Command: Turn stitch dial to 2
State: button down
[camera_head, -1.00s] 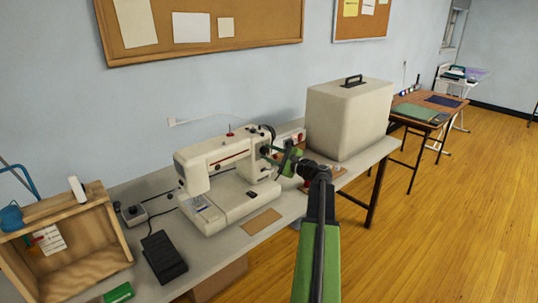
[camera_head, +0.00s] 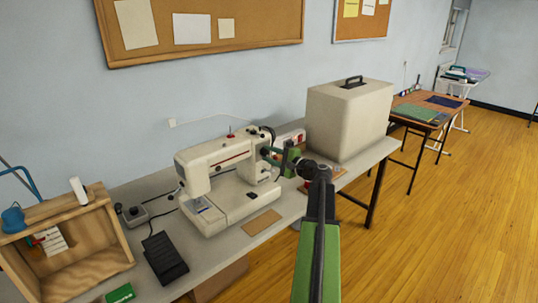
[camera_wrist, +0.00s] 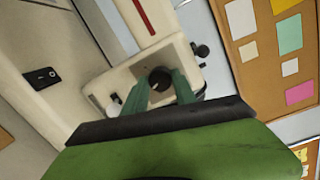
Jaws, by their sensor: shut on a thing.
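The cream sewing machine (camera_head: 222,185) stands on the long grey table. It also shows in the wrist view, tilted (camera_wrist: 115,45). My gripper (camera_head: 268,152) reaches to the pillar at the machine's right end. In the wrist view its two green fingers (camera_wrist: 160,84) are shut on the dark round stitch dial (camera_wrist: 160,78), one on each side. The dial's numbers and pointer cannot be read.
A large cream case (camera_head: 348,120) stands on the table to the right of my arm. A black foot pedal (camera_head: 165,260) and an open wooden crate (camera_head: 118,238) are at the left. A brown card (camera_head: 261,222) lies in front of the machine.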

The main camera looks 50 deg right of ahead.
jog(key=n, duration=0.4)
jog(key=shift+p, duration=0.4)
jog(key=shift+n+g+h, duration=0.3)
jog(key=shift+n+h, duration=0.1)
jog(key=shift+n, duration=1.2)
jog(key=c, duration=1)
grip_release()
jog(key=s+r+p, duration=0.1)
jog(key=s+p, duration=0.1)
jog(key=s, duration=1.5)
jog(key=shift+s+a+r, duration=0.15)
jog(key=shift+r, duration=0.2)
